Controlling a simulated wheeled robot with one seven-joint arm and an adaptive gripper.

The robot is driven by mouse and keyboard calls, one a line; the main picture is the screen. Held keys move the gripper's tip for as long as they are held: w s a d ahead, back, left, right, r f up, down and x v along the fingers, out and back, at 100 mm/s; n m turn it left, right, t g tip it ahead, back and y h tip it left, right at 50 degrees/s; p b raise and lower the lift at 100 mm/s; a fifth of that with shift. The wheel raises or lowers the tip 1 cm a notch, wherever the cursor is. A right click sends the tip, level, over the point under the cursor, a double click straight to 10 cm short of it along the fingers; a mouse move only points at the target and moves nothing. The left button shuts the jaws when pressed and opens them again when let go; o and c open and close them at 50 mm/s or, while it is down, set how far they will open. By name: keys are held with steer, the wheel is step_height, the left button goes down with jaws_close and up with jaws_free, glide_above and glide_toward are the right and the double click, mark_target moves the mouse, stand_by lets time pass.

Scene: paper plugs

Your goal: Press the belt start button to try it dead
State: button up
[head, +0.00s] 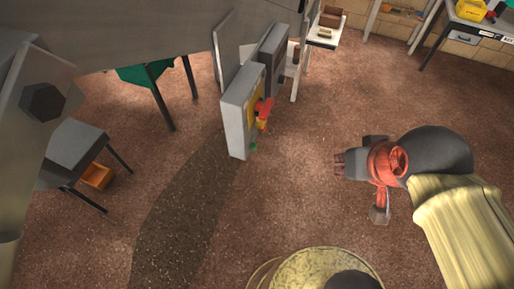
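A grey control box (237,115) with a yellow face stands upright in the middle of the head view. Its face is seen at a steep angle. A red handle-like part (264,108) sticks out from that face. A small green part (253,147), which looks like a button, is near the box's lower edge. I cannot read any label marking it as the belt start button. My gripper (340,163), red and dark, is to the right of the box, well apart from it, pointing left. The finger gap is too small to make out. Nothing shows held in it.
A second grey box (274,57) stands behind the control box. A grey table (75,143) with an orange bin (97,175) below is at left. A workbench (484,23) with a yellow bin (468,9) is at top right. Brown floor between gripper and box is clear.

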jaws_close()
stand_by(1.1)
